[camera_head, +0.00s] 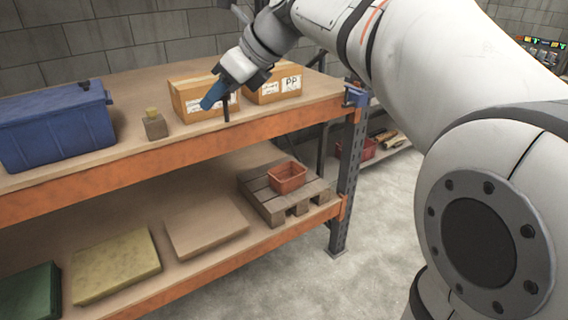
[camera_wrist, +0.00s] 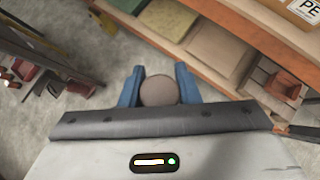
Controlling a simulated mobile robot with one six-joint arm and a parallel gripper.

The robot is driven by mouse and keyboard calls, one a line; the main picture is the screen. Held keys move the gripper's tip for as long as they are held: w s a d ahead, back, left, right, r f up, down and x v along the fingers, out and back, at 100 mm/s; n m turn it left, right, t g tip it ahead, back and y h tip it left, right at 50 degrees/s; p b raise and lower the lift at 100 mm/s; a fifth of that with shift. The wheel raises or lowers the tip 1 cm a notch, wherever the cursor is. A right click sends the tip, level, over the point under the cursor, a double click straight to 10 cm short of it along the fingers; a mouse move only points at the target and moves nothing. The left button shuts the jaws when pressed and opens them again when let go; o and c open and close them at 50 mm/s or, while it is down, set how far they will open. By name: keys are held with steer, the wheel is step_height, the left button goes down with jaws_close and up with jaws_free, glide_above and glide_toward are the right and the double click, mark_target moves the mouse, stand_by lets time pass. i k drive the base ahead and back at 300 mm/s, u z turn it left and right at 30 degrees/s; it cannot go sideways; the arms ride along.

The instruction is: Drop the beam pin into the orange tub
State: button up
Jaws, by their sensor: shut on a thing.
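The orange tub (camera_head: 287,177) sits on a small wooden pallet on the lower shelf, below and to the right of my gripper. It also shows at the right of the wrist view (camera_wrist: 285,84).
The upper shelf holds a blue bin (camera_head: 55,128), a small block with a yellow top (camera_head: 154,125) and cardboard boxes (camera_head: 188,97). Its orange front beam (camera_head: 170,157) runs above the lower shelf. The pallet (camera_head: 268,200) stands beside an upright post (camera_head: 346,190).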

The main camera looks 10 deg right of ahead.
mark_target(290, 187)
steer(key=i, duration=0.95)
